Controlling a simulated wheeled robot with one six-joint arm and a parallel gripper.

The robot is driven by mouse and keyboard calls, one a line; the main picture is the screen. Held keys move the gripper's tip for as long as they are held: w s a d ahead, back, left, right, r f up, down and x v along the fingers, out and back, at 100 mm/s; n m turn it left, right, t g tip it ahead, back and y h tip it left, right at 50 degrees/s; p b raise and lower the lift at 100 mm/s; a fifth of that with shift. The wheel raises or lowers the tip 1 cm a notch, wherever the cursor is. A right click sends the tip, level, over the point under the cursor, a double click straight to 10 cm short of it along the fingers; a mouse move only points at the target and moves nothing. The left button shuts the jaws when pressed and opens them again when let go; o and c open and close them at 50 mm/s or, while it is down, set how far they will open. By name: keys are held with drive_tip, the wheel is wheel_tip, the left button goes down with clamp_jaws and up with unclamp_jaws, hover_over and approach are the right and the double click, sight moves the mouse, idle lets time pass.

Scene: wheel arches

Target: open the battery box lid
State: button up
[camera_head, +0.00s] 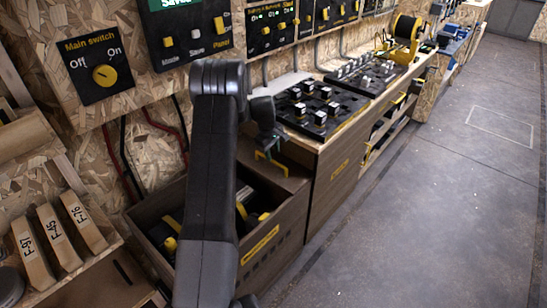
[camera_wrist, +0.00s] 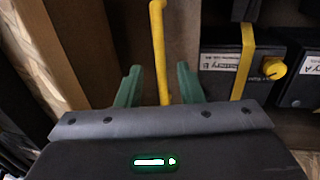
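The battery box (camera_head: 277,237) stands low beside the counter, and its inside shows from above. A brown lid panel (camera_head: 288,176) with a yellow handle (camera_head: 270,157) is at the box's far end. My gripper (camera_head: 267,143) is just above that handle. In the wrist view, the green fingers of my gripper (camera_wrist: 158,67) are apart, with the yellow handle (camera_wrist: 160,40) between them and gaps on both sides. Battery B (camera_wrist: 222,68) and battery A (camera_wrist: 302,75) lie inside the box. My arm hides part of the box in the head view.
A main switch panel (camera_head: 97,68) is on the wooden wall at left. A counter with black module boards (camera_head: 318,110) stands behind the box. Labelled wooden blocks (camera_head: 57,240) are on a shelf at lower left. The floor (camera_head: 440,200) at right is clear.

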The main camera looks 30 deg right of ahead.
sight(274, 161)
wheel_tip(274, 161, up, 10)
drive_tip(key=a, duration=0.1)
drive_tip(key=shift+s+a+f, duration=0.2)
drive_tip(key=shift+s+a, duration=0.15)
drive_tip(key=shift+a, duration=0.05)
drive_tip(key=d+f, duration=0.1)
drive_tip(key=f, duration=0.8)
drive_tip(key=w+d+f, duration=0.1)
drive_tip(key=f, duration=0.3)
drive_tip(key=shift+d+f, duration=0.3)
drive_tip(key=shift+f, duration=0.05)
drive_tip(key=shift+s+a, duration=0.15)
drive_tip(key=shift+a, duration=0.25)
drive_tip(key=shift+r, duration=0.1)
